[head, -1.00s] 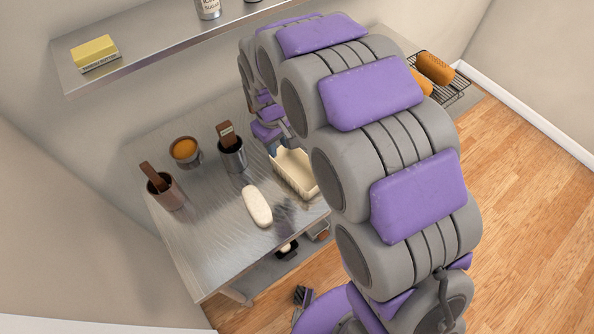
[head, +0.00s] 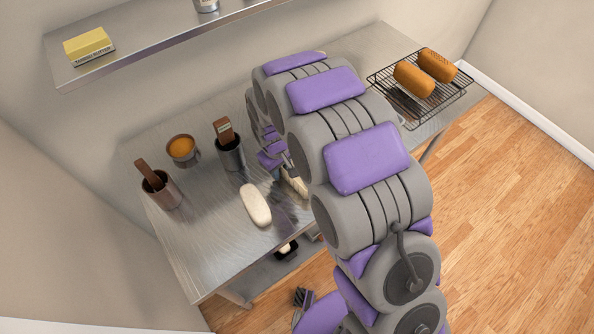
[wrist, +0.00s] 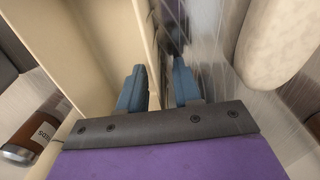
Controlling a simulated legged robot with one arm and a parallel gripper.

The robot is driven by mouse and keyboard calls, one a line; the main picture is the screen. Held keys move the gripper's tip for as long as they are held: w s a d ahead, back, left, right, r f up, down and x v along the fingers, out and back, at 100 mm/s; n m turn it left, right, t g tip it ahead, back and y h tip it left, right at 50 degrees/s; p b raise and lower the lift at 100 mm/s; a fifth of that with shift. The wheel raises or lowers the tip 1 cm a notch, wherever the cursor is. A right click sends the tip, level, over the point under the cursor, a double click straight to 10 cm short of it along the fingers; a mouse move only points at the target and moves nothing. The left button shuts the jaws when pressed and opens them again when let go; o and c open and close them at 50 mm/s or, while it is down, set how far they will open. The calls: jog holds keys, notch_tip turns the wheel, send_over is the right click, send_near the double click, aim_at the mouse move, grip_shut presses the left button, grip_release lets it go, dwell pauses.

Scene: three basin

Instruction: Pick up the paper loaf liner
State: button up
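The paper loaf liner (head: 292,184) is a cream, open rectangular tray on the metal table, right of the pale dough loaf (head: 256,205). In the head view my arm hides most of it. In the wrist view the liner (wrist: 85,35) fills the upper left, its long side wall running up between my fingers. My gripper (wrist: 158,88) has two blue fingers, one on the liner's inner side and one on its outer side. A gap shows between the fingers, so the gripper looks open around the wall. Finger contact with the wall is unclear.
A wire rack (head: 425,98) with two brown loaves stands at the table's far right. Metal cups (head: 230,153) and a bowl of orange contents (head: 182,151) stand left. A shelf (head: 150,45) with butter (head: 88,46) hangs above. A labelled brown container (wrist: 38,130) is at lower left.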

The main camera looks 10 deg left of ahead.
jog(key=shift+f, duration=0.65)
jog(key=shift+r, duration=0.1)
jog(key=shift+c, duration=0.3)
grip_shut()
jog(key=shift+r, duration=0.1)
notch_tip(320, 180, up, 10)
jog(key=shift+f+p, duration=0.1)
jog(key=shift+p, duration=0.7)
